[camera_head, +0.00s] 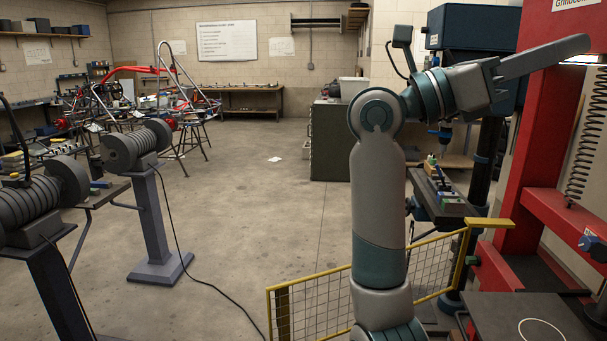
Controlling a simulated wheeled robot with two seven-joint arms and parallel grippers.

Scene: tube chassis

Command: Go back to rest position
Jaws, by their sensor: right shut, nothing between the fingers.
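My right arm rises from the bottom of the head view, right of the middle, and bends at the top toward the right. My right gripper (585,45) is at the upper right, in front of the red press (537,110). Its fingers are together, pointing right and slightly up, and hold nothing. My left gripper is not in view.
A yellow-framed mesh guard (310,310) stands low beside my right arm. Grey grinders on pedestals (130,147) stand at the left, with a black cable on the floor. A dark green cabinet (330,140) stands behind. The middle floor (255,220) is mostly clear.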

